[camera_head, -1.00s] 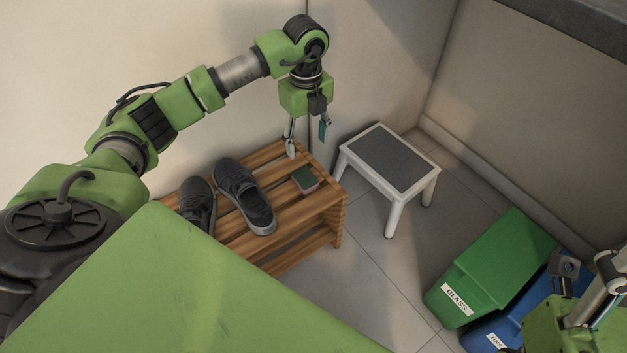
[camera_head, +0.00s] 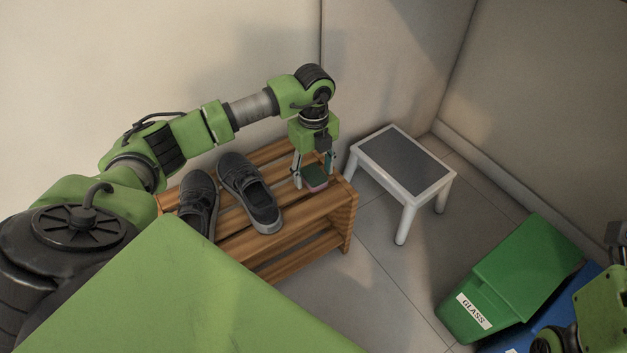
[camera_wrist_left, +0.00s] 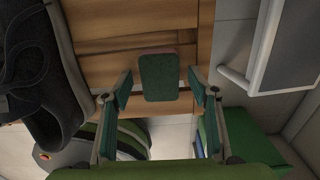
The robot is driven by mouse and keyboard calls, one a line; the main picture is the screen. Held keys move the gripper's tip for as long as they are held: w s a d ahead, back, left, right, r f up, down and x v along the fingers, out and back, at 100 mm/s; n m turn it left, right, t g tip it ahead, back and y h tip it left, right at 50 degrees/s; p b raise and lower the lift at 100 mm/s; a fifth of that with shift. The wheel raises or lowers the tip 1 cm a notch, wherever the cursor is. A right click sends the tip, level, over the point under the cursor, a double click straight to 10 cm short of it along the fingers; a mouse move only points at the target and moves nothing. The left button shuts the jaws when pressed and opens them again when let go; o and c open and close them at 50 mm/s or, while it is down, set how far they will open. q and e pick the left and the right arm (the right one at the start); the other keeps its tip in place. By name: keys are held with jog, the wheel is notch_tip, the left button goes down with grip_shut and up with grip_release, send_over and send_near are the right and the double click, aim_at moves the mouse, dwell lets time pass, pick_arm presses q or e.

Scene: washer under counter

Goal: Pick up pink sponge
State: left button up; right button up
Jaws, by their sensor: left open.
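The pink sponge (camera_head: 314,178) has a dark green top face and a pink lower part. It lies on the top slats of the wooden rack, near its right end. It also shows in the left wrist view (camera_wrist_left: 158,77), green face towards the camera. My left gripper (camera_head: 314,173) points down over the sponge with its fingers open. In the left wrist view the fingertips (camera_wrist_left: 159,88) are on either side of the sponge, with a gap on each side. My right gripper (camera_head: 590,310) is only partly in view at the lower right edge, and its fingers are not clear.
The wooden rack (camera_head: 290,215) also bears a pair of dark shoes (camera_head: 250,190) left of the sponge. A white stool with a grey top (camera_head: 405,160) stands close to the rack's right. A green bin (camera_head: 525,262) and a blue bin (camera_head: 560,315) lie at the lower right.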

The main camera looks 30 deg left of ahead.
pick_arm(q)
jog(key=shift+f, duration=0.35)
jog(key=shift+c, duration=0.3)
jog(key=c, duration=0.7)
jog(key=shift+r, duration=0.15)
